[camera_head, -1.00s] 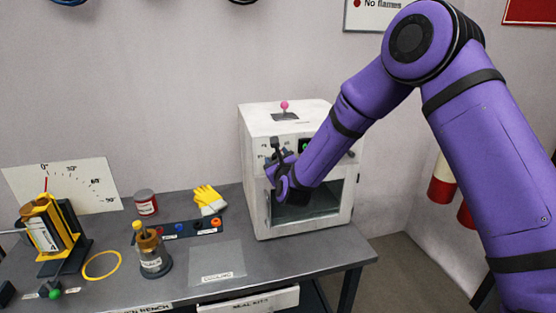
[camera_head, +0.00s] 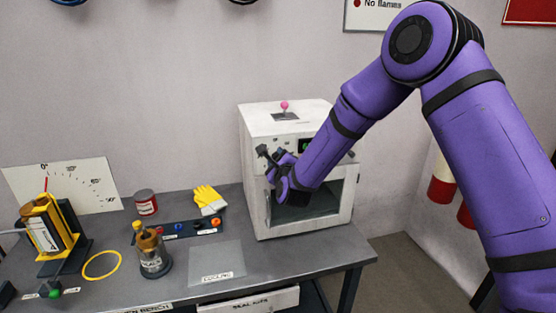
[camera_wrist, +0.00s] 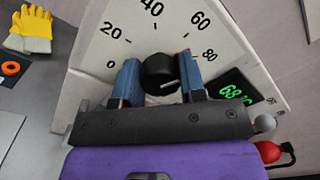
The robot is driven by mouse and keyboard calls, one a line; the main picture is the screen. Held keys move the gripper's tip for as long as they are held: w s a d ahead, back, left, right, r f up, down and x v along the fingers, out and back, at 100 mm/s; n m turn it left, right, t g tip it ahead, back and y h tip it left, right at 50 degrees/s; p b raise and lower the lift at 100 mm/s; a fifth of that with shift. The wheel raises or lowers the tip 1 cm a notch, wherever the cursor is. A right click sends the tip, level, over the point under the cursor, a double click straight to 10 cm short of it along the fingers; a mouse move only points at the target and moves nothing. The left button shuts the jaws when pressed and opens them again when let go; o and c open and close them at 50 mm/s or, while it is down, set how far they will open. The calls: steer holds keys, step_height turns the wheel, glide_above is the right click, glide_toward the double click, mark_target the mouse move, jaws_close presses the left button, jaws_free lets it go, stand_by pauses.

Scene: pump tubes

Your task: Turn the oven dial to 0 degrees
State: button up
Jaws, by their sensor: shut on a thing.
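The white oven (camera_head: 254,205) stands at the right end of the bench, its front partly hidden by my arm. In the wrist view its black dial (camera_wrist: 160,74) sits between the two blue fingers of my gripper (camera_wrist: 160,80), which is shut on it. A printed scale (camera_wrist: 152,35) around the dial reads 0, 20, 40, 60 and 80. The dial's white mark points right, towards the high-number side. A green display (camera_wrist: 238,90) beside it shows 68 and a partly hidden figure. In the head view my gripper (camera_head: 272,160) is at the oven's upper left front.
A pink-knobbed lever (camera_head: 284,105) stands on the oven top. A red knob (camera_wrist: 268,152) shows close to my gripper in the wrist view. Yellow gloves (camera_head: 208,198), a red can (camera_head: 146,203) and a brass-topped pump (camera_head: 152,255) stand on the bench left of the oven.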

steer(key=n, duration=0.3)
steer(key=shift+n, duration=0.4)
steer(key=n, duration=0.4)
steer(key=shift+n, duration=0.3)
steer(key=n, duration=0.3)
steer(key=shift+n+y, duration=0.3)
steer(key=shift+n, duration=0.1)
steer(key=n, duration=0.4)
steer(key=shift+n, duration=0.4)
steer(key=n, duration=0.7)
steer(key=shift+f+y, duration=0.1)
steer(key=shift+y, duration=0.2)
steer(key=n, duration=0.4)
steer(key=shift+n, duration=1.9)
steer(key=shift+d, duration=0.1)
